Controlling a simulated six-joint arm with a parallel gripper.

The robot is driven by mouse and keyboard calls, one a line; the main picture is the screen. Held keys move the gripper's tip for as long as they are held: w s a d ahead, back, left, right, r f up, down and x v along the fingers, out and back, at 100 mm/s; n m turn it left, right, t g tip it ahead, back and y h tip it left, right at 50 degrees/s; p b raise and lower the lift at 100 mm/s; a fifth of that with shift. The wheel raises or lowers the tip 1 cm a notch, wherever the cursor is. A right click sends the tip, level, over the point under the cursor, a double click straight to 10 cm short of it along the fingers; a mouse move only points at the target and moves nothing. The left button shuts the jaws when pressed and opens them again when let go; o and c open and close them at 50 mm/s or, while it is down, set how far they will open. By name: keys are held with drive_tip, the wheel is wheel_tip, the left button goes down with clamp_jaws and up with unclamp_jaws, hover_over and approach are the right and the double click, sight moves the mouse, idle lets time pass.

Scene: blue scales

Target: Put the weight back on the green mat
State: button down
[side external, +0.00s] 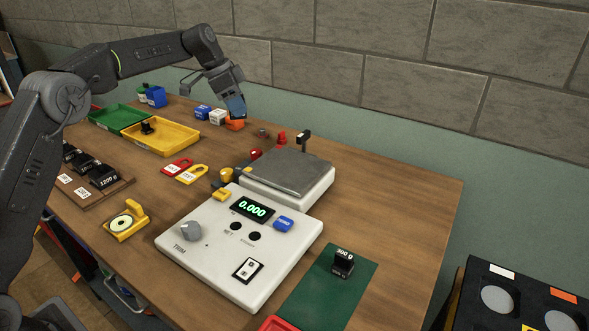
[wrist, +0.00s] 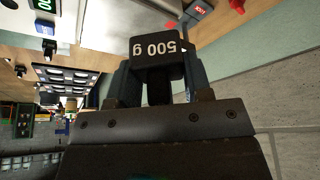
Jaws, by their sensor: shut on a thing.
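My gripper (side external: 235,107) is over the far side of the table, just above or beside an orange block. In the wrist view, my gripper (wrist: 160,82) is shut on a black weight (wrist: 157,62) marked 500 g. I cannot make out the held weight in the side view. The green mat (side external: 312,303) lies at the front right of the table. Another black weight (side external: 343,264) stands on it; its label looks like 300 g but is small.
The white scale (side external: 290,195) reads 0.000, its grey pan empty. Its control box (side external: 205,260) stands in front. A yellow tray (side external: 185,148) and a green tray (side external: 105,125) lie at the back left. Several black weights stand on a wooden board (side external: 125,188). Orange block (side external: 235,125) is near my gripper.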

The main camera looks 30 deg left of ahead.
drive_tip(key=s+d+f+m, duration=0.1)
drive_tip(key=s+d+m, duration=0.15)
drive_tip(key=d, duration=0.65)
drive_tip(key=m+g+h, duration=0.1)
drive_tip(key=m+g, duration=0.2)
drive_tip(key=m, duration=0.4)
hover_over(326, 312)
drive_tip(key=a, duration=0.2)
drive_tip(key=shift+n, duration=0.25)
wheel_tip(326, 312, down, 13)
drive_tip(key=shift+d+r, duration=0.1)
drive_tip(key=shift+d+f, duration=0.2)
drive_tip(key=shift+f, duration=2)
drive_tip(key=shift+f, duration=0.15)
drive_tip(key=c, duration=0.5)
unclamp_jaws()
drive_tip(key=shift+c, duration=0.2)
